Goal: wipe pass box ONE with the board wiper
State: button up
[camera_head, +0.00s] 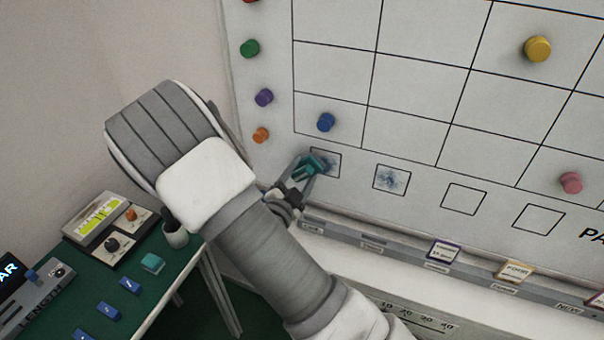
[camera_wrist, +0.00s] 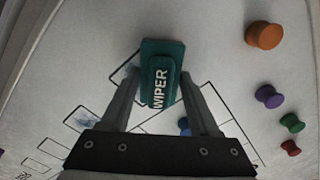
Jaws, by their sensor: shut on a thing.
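The board wiper (camera_head: 306,166), a teal block, is held between the fingers of my gripper (camera_head: 300,178). In the wrist view the wiper (camera_wrist: 161,72) shows its WIPER label. It is at the leftmost pass box (camera_head: 334,158) on the whiteboard and covers part of it. Blue smudging shows inside that box beside the wiper. I cannot read any box number, nor tell whether the wiper touches the board. The second pass box (camera_head: 391,180) also holds a blue smudge; the two boxes right of it look clean.
A blue magnet (camera_head: 326,122) sits just above the leftmost box. Orange (camera_head: 261,135), purple and green magnets line the board's left edge. A ledge with labels (camera_head: 400,249) runs below. A green table (camera_head: 150,290) with a cup (camera_head: 175,235) and several blocks stands lower left.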

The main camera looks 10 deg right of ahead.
jog(key=shift+p+x, duration=0.3)
jog(key=shift+x, duration=0.65)
jog(key=shift+s+d+p, duration=0.85)
jog(key=shift+s+d, duration=0.35)
jog(key=shift+d, duration=0.25)
jog(key=shift+s+d+p, duration=0.45)
jog(key=shift+s+d, duration=0.1)
jog(key=shift+d, duration=0.25)
jog(key=shift+s+d+p, duration=0.4)
jog(key=shift+s+d, duration=0.1)
jog(key=shift+d, duration=0.3)
jog(key=shift+r+p, duration=0.1)
jog(key=shift+p, duration=0.3)
